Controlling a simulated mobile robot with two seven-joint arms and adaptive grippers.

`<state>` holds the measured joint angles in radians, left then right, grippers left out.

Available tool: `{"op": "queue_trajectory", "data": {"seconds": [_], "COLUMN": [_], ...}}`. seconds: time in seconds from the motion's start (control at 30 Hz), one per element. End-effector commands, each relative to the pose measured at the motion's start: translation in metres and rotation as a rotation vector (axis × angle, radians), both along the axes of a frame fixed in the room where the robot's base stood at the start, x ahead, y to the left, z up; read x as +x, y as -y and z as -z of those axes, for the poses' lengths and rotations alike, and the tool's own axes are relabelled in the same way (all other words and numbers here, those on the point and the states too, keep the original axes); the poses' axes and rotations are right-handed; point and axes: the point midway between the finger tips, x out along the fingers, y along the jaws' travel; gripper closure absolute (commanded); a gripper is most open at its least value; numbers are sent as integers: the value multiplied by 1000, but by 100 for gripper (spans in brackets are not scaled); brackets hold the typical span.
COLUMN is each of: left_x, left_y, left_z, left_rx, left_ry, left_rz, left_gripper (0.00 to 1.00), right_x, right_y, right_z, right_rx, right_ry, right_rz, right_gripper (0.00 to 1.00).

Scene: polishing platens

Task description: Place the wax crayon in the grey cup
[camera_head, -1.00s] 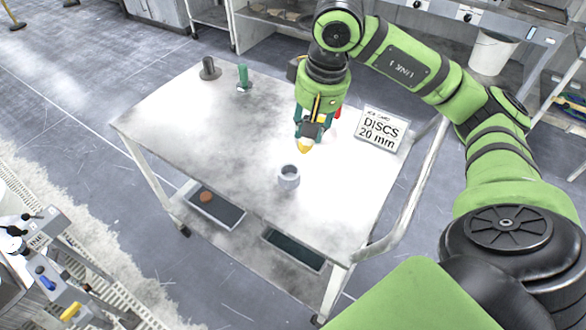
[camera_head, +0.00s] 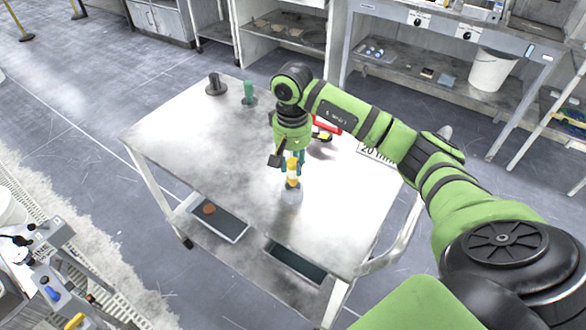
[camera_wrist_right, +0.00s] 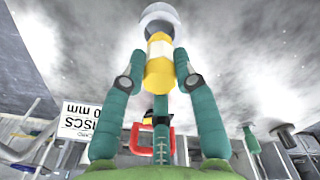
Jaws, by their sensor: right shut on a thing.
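The wax crayon (camera_head: 292,172) is yellow with a white band. It is upright between the fingers of my right gripper (camera_head: 293,166), which is shut on it. The grey cup (camera_head: 291,196) stands on the table directly below the crayon in the head view, and its top is partly hidden. In the right wrist view, the crayon (camera_wrist_right: 158,60) is between the two green fingers, and the round cup (camera_wrist_right: 158,14) shows just past its tip. I cannot tell whether the tip is inside the cup or just above it. My left gripper is not in view.
A dark peg stand (camera_head: 215,84) and a green cylinder (camera_head: 249,92) stand at the table's back left. A red item (camera_head: 327,125) lies behind my gripper. A sign card (camera_head: 374,153) is partly hidden by my arm. The table's left half (camera_head: 190,130) is clear.

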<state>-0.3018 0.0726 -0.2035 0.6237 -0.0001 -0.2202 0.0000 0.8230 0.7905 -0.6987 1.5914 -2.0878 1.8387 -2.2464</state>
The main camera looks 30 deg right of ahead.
Motion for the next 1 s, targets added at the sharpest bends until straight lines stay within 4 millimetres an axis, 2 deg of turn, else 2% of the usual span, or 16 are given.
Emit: {"op": "queue_trajectory", "data": {"seconds": [0.2,0.3,0.63,0.67,0.7,0.73,1.0], "left_x": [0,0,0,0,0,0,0], "left_y": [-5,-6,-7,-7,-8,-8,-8], "left_z": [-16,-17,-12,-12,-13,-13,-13], "left_rx": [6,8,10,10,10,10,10], "left_ry": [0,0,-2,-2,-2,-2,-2], "left_rz": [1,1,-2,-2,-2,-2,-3], "left_gripper": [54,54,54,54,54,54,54], "right_x": [-2,-1,-1,-1,-1,-1,-1], "right_y": [0,0,0,0,0,0,0], "right_z": [30,37,42,42,41,41,40], "right_rx": [1,1,-1,-1,-1,-1,-1], "right_ry": [-7,-3,0,-1,-1,-1,-1], "right_rz": [2,0,0,0,0,0,0], "right_gripper": [100,100,100,66,50,46,46]}}
